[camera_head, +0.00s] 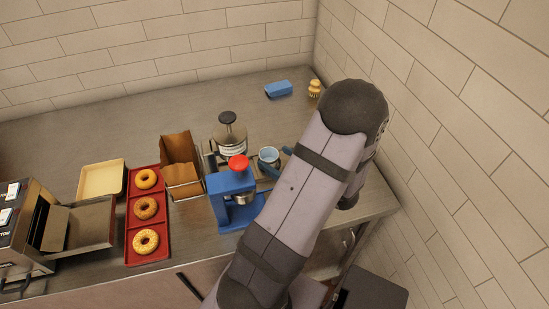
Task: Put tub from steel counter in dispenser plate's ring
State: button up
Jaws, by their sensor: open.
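A small light-blue tub (268,155) stands on the steel counter (330,224), right of the dispenser. The blue dispenser (230,183) has a red knob on top and a steel part below its head. Its base plate (228,218) shows at the front, but I cannot make out the ring, partly behind my arm. My gripper (278,161) is mostly hidden behind my arm. Two dark blue fingertips show, spread apart at the tub's right and front sides. I cannot tell whether they touch it.
A glass press (229,135) with a black knob stands behind the dispenser. A paper bag (178,155) in a wire holder, a red tray (132,212) of doughnuts, a cream tray (101,179) and a toaster (22,232) are left. A blue block (278,89) and yellow jar (315,88) stand behind.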

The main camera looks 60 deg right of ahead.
jog(key=shift+b+v, duration=0.4)
jog(key=shift+v, duration=2.5)
